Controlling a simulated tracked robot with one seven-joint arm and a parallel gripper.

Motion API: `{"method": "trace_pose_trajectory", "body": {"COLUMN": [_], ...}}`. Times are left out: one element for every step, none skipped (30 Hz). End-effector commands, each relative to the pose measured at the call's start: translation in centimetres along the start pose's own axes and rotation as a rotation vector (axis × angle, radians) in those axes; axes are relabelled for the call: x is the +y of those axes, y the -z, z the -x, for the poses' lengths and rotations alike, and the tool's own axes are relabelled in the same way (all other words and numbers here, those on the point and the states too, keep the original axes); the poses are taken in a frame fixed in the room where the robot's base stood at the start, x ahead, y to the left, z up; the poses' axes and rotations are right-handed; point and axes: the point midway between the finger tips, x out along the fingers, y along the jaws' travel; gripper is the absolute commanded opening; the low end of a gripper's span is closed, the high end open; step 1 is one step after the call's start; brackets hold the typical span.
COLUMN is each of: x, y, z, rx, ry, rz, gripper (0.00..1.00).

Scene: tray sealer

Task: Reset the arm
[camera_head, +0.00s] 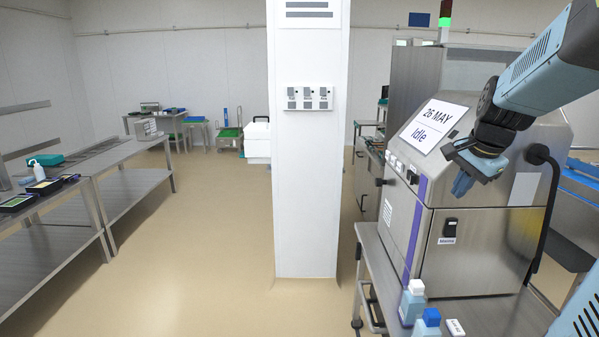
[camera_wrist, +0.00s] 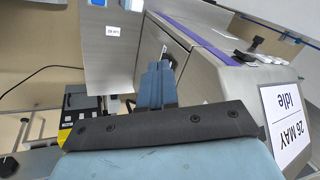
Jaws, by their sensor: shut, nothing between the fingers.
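My gripper (camera_head: 463,184) is at the upper right of the head view, in front of the steel tray sealer (camera_head: 470,245). Its fingers are shut and hold nothing. The fingers also show in the wrist view (camera_wrist: 158,75), together and pointing up the picture. The sealer carries a display sign (camera_head: 432,125) reading "26 MAY Idle", which appears turned in the wrist view (camera_wrist: 287,120). My gripper looks apart from the sealer, though the gap is hard to judge.
Two bottles, white-capped (camera_head: 413,300) and blue-capped (camera_head: 428,322), stand on the table in front of the sealer. A white pillar (camera_head: 308,200) stands mid-view. A steel bench (camera_head: 130,155) is at left. The floor (camera_head: 200,260) between is clear.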

Motion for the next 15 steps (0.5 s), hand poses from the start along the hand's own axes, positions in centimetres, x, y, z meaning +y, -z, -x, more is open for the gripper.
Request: {"method": "trace_pose_trajectory", "body": {"x": [0.2,0.3,0.6,0.8,1.1,1.5,1.8,2.2,2.6,3.0,3.4,4.0,4.4,4.9,5.5], "y": [-1.8,-2.8,-4.0,-4.9,-5.7,-6.9,-7.7,-8.6,-9.7,-10.5,-11.3,-12.3,-13.0,-13.7,-14.6], "z": [0.9,1.3,1.9,2.2,2.6,3.1,3.4,3.7,4.2,4.4,4.7,5.0,5.2,5.4,5.6], "rx": [0.002,0.004,0.006,0.008,0.011,0.014,0.017,0.019,0.024,0.027,0.031,0.037,0.042,0.047,0.052], "ry": [0.009,0.012,0.016,0.019,0.022,0.025,0.027,0.030,0.033,0.034,0.037,0.040,0.042,0.043,0.045], "rz": [0.082,0.133,0.197,0.246,0.295,0.360,0.409,0.457,0.522,0.571,0.620,0.683,0.732,0.779,0.838], "gripper": [0.00,0.00,0.00,0.00,0.00,0.00,0.00,0.00,0.00,0.00,0.00,0.00,0.00,0.00,0.00]}}
